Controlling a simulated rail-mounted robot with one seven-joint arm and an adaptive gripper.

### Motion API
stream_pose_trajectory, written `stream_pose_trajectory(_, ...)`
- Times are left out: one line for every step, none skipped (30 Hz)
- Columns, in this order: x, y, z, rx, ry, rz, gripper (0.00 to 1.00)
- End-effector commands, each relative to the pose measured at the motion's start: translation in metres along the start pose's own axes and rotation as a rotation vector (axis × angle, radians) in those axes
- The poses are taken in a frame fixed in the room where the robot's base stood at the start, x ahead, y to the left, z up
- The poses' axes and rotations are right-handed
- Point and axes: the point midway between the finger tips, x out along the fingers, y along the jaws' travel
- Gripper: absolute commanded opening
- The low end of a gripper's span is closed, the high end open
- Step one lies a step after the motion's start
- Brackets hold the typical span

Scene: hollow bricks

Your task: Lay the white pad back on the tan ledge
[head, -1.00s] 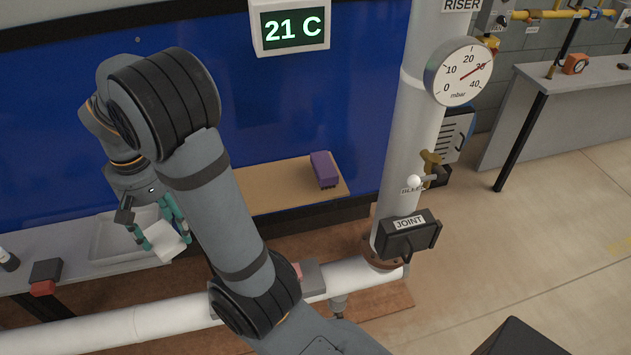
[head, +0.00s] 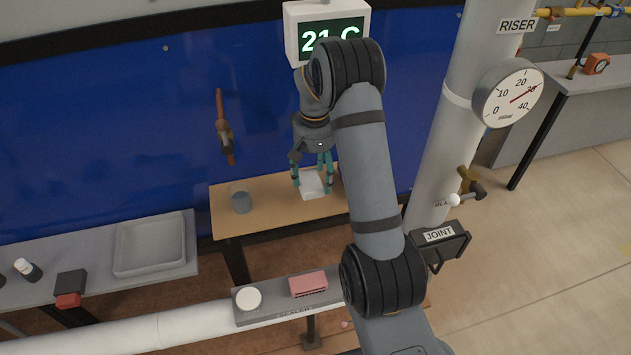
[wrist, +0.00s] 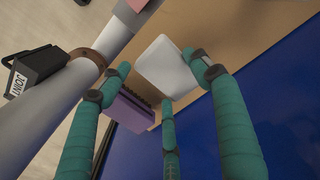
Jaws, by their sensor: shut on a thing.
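The white pad (head: 312,188) is held by my gripper (head: 314,181) over the tan ledge (head: 270,217), in the middle of the head view. My gripper's teal fingers point down and are shut on the pad. In the wrist view the white pad (wrist: 163,68) lies between the fingertips, with the tan ledge (wrist: 240,25) behind it. I cannot tell whether the pad touches the ledge or is slightly above it.
A blue-grey cup (head: 241,202) stands on the ledge's left part. A purple block (wrist: 131,110) is close beside the pad in the wrist view, mostly hidden by my arm in the head view. A grey tray (head: 150,245) sits on the left bench. A pipe riser (head: 450,130) stands right.

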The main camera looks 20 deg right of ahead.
Motion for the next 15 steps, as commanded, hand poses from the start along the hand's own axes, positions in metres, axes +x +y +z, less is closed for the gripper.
stream_pose_trajectory(0.001, 0.001, -0.002, 0.001, -0.001, 0.000, 0.42)
stream_pose_trajectory(0.003, 0.001, -0.002, 0.001, -0.002, 0.000, 0.42)
stream_pose_trajectory(0.006, 0.001, -0.002, 0.001, -0.004, 0.000, 0.42)
stream_pose_trajectory(0.010, 0.001, -0.002, 0.001, -0.004, 0.000, 0.42)
stream_pose_trajectory(0.015, 0.001, -0.001, 0.001, -0.006, -0.001, 0.42)
stream_pose_trajectory(0.021, 0.001, -0.001, 0.001, -0.005, -0.001, 0.42)
stream_pose_trajectory(0.025, 0.001, -0.001, 0.001, -0.005, 0.000, 0.42)
stream_pose_trajectory(0.029, 0.001, -0.001, 0.001, -0.006, 0.000, 0.42)
stream_pose_trajectory(0.034, 0.001, -0.001, 0.000, -0.004, 0.000, 0.42)
stream_pose_trajectory(0.037, 0.001, -0.001, 0.001, -0.004, -0.001, 0.42)
stream_pose_trajectory(0.039, 0.001, -0.001, 0.000, -0.002, -0.001, 0.42)
stream_pose_trajectory(0.041, 0.001, -0.002, 0.001, -0.001, -0.001, 0.42)
stream_pose_trajectory(0.042, 0.001, -0.002, 0.001, -0.001, -0.001, 0.42)
stream_pose_trajectory(0.042, 0.001, -0.002, 0.001, 0.000, -0.001, 0.42)
stream_pose_trajectory(0.042, 0.001, -0.002, 0.001, 0.000, -0.001, 0.42)
